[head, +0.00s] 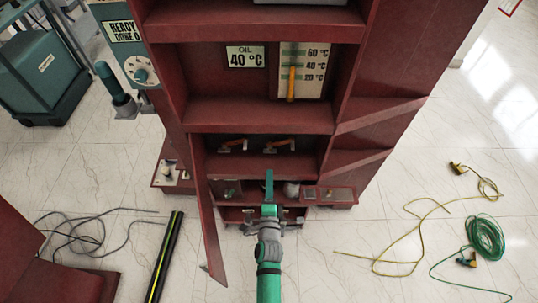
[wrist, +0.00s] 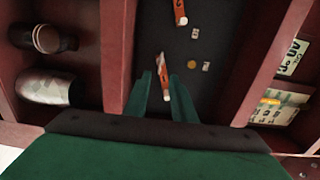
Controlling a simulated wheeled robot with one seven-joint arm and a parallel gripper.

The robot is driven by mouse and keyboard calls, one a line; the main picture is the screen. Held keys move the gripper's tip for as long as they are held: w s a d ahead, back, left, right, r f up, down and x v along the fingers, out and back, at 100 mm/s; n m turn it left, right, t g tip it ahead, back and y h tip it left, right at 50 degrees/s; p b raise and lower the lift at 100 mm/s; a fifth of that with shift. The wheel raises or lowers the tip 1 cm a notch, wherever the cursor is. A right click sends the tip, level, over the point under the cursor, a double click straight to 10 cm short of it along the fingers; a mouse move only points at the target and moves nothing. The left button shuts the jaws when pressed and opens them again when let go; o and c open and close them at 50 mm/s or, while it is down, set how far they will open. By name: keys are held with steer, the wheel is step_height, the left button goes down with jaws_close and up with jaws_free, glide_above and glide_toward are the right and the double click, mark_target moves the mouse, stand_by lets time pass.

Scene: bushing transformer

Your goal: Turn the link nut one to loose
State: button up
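Two orange links with pale ends sit in the middle compartment of the red cabinet, a left one (head: 233,145) and a right one (head: 279,144). In the wrist view one orange link (wrist: 162,68) shows between my fingers and another (wrist: 180,12) lies farther up. A small round yellow piece (wrist: 193,64) and small pale tags (wrist: 206,66) are on the dark panel beside them. I cannot tell which part is link nut one. My green gripper (head: 269,180) is in front of the cabinet, below the links in the head view. Its fingers are apart; contact with the link is unclear.
The cabinet's open door (head: 211,235) stands left of my arm. Cabinet walls and shelf edges flank the gripper. A temperature gauge (head: 303,72) is above. A black-yellow pole (head: 165,258), grey cables (head: 95,232) and a green coil (head: 485,238) lie on the floor.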

mark_target(270, 150)
steer(key=w, duration=1.1)
steer(key=shift+d, duration=0.1)
jaws_close()
